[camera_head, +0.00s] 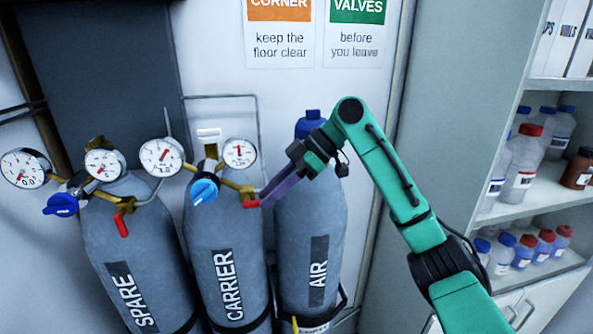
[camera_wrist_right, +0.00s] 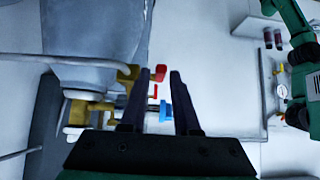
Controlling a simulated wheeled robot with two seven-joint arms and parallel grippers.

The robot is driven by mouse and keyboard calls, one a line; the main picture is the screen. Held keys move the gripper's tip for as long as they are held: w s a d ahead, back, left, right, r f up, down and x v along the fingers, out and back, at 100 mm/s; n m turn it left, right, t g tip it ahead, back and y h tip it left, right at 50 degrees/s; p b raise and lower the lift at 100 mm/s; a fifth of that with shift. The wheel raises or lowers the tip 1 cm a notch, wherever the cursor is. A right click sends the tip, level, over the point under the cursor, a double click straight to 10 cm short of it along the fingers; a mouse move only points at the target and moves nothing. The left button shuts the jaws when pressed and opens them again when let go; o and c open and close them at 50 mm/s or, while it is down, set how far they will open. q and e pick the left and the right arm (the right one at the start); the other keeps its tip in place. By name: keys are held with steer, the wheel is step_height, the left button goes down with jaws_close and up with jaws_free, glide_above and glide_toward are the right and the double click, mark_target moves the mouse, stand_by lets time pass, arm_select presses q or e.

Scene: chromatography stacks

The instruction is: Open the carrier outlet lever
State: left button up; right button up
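The carrier cylinder (camera_head: 226,270) stands in the middle of three grey cylinders, with brass fittings, two gauges and a blue knob (camera_head: 204,191) on top. Its red outlet lever (camera_head: 251,204) is at the right end of the brass fitting. My right gripper (camera_head: 264,196) reaches in from the right, its dark purple fingertips close to this lever. In the right wrist view the fingers (camera_wrist_right: 157,75) are apart. A red lever end (camera_wrist_right: 160,72) shows between the tips, and the blue knob (camera_wrist_right: 165,110) lies between the fingers. Contact cannot be told. My left gripper is not in view.
The spare cylinder (camera_head: 137,260) stands left, with its own gauges, blue knob (camera_head: 61,205) and hanging red lever (camera_head: 121,225). The air cylinder (camera_head: 313,225) stands right, behind my gripper. A thin pipe (camera_head: 259,120) runs along the wall. Bottle shelves (camera_head: 540,204) are far right.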

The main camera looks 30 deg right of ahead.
steer(key=v, duration=1.1)
steer(key=shift+s+d+r, duration=0.2)
steer(key=shift+w, duration=0.1)
